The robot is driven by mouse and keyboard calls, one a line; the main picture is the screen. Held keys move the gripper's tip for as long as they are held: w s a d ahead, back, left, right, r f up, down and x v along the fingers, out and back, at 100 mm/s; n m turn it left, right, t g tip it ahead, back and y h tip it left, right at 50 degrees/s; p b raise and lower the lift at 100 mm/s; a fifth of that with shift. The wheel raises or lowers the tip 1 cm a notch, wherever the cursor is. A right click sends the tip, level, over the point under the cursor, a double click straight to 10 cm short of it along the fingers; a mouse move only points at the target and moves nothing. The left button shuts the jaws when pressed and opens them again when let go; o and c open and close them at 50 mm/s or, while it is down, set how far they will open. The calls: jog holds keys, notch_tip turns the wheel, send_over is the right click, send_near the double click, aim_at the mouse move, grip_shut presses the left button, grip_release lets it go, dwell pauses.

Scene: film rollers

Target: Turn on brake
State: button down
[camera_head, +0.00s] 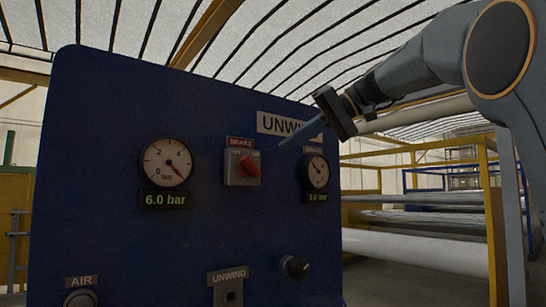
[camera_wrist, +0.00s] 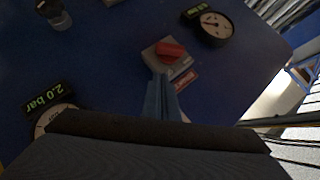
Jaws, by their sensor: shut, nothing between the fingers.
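The brake switch is a red rotary knob (camera_head: 249,165) on a grey plate (camera_head: 233,178) under a red BRAKE label (camera_head: 241,142), on a blue panel (camera_head: 110,130). The plate has small markings left and right that are hard to read; I cannot tell which setting the knob points to. In the wrist view the red knob (camera_wrist: 170,49) lies just beyond my fingertips, in an inverted picture. My gripper (camera_head: 281,146) has thin blue fingers, shut and empty, in front of the panel to the upper right of the knob. The fingers (camera_wrist: 159,78) overlap the plate's edge in the wrist view; contact cannot be told.
A gauge (camera_head: 166,163) reading 6.0 bar is left of the switch. A smaller gauge (camera_head: 316,172) is to its right; the wrist view shows 2.0 bar. A black knob (camera_head: 294,267) sticks out below. Yellow railings (camera_head: 490,210) and white rollers (camera_head: 415,247) stand behind, right.

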aim_at(251, 167)
jog(key=a+f+p, duration=0.1)
jog(key=a+f, duration=0.3)
jog(key=shift+s+a+f, duration=0.2)
jog(key=shift+s+a, duration=0.15)
jog(key=shift+a, duration=0.05)
